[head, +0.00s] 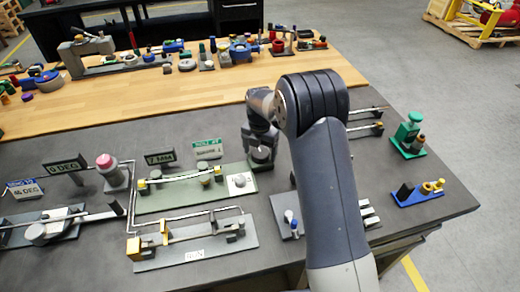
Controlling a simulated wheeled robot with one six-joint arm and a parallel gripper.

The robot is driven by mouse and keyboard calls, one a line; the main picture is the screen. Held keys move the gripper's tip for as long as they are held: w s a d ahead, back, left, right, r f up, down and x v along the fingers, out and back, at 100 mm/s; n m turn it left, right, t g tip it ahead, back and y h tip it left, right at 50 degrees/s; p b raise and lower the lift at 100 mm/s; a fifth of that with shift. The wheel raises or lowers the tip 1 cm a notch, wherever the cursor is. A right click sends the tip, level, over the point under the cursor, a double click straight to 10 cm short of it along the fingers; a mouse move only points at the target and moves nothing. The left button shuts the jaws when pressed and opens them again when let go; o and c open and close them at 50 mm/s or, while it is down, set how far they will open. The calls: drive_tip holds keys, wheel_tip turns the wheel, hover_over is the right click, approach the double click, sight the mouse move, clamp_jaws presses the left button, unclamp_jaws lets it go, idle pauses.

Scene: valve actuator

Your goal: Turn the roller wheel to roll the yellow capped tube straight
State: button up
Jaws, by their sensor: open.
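A thin pale tube (180,178) with yellow ends lies across a pale green base plate (185,205), left of my arm. A small grey round post or wheel (204,177) stands near its right end; I cannot tell for sure if this is the roller wheel. A white square (241,182) with a small grey knob-like part sits at the plate's right. My gripper (262,156) is above the plate's right end, pointing down, apart from the tube as far as I can see. It is open; its fingers are small and partly hidden, with nothing visibly held.
A grey fixture plate (192,252) with a bar and yellow block is in front, beside a bent metal pipe (128,215). Signs (160,157) and a pink knob (104,160) stand behind and left. Green (409,130) and blue (418,194) fixtures are at right.

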drive_tip(key=shift+s, duration=0.1)
drive_tip(key=shift+c, duration=0.6)
drive_tip(key=c, duration=0.9)
drive_tip(key=shift+a+m, duration=0.1)
drive_tip(key=shift+m, duration=0.2)
